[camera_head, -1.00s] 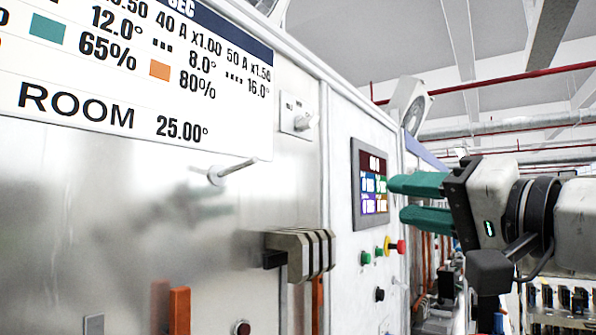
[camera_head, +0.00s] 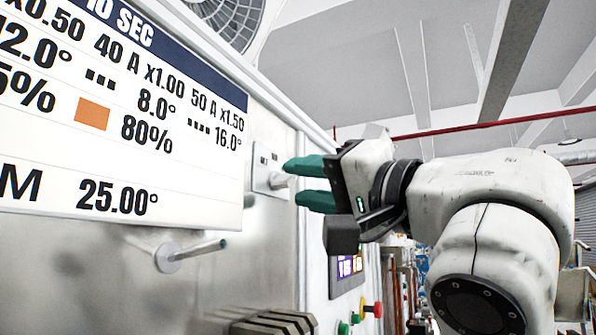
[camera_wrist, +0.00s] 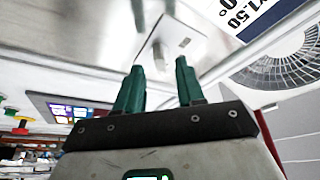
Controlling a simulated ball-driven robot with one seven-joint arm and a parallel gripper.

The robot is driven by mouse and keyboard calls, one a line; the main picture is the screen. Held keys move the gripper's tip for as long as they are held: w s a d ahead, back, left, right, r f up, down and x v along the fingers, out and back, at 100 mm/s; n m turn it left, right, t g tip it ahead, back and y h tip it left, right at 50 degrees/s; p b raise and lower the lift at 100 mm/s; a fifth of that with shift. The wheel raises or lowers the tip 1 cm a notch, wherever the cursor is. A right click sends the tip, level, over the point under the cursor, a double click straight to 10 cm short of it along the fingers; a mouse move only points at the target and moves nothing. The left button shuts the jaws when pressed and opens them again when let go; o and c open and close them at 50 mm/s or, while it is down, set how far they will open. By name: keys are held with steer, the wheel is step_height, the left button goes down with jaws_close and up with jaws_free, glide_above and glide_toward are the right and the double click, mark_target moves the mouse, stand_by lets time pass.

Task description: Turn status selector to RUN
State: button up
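The status selector is a pale plate (camera_head: 264,158) with a protruding light knob (camera_head: 280,182) on the metal panel, right of the printed sign. The plate also shows in the wrist view (camera_wrist: 183,38), where the knob (camera_wrist: 158,54) lies just beyond the gap between my fingertips. My gripper (camera_head: 297,183) has green fingers pointing at the knob from the right. The fingers are apart and empty, also in the wrist view (camera_wrist: 158,72). I cannot tell whether a fingertip touches the knob. The selector's labels are too small to read.
A metal peg (camera_head: 190,251) sticks out of the panel below the sign (camera_head: 130,120). A ribbed block (camera_head: 275,323) juts out lower down. A screen (camera_head: 346,270) and coloured buttons (camera_head: 367,310) are below my gripper. A fan (camera_head: 225,18) is above.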

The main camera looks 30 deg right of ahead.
steer(key=shift+x, duration=1.05)
jaws_close()
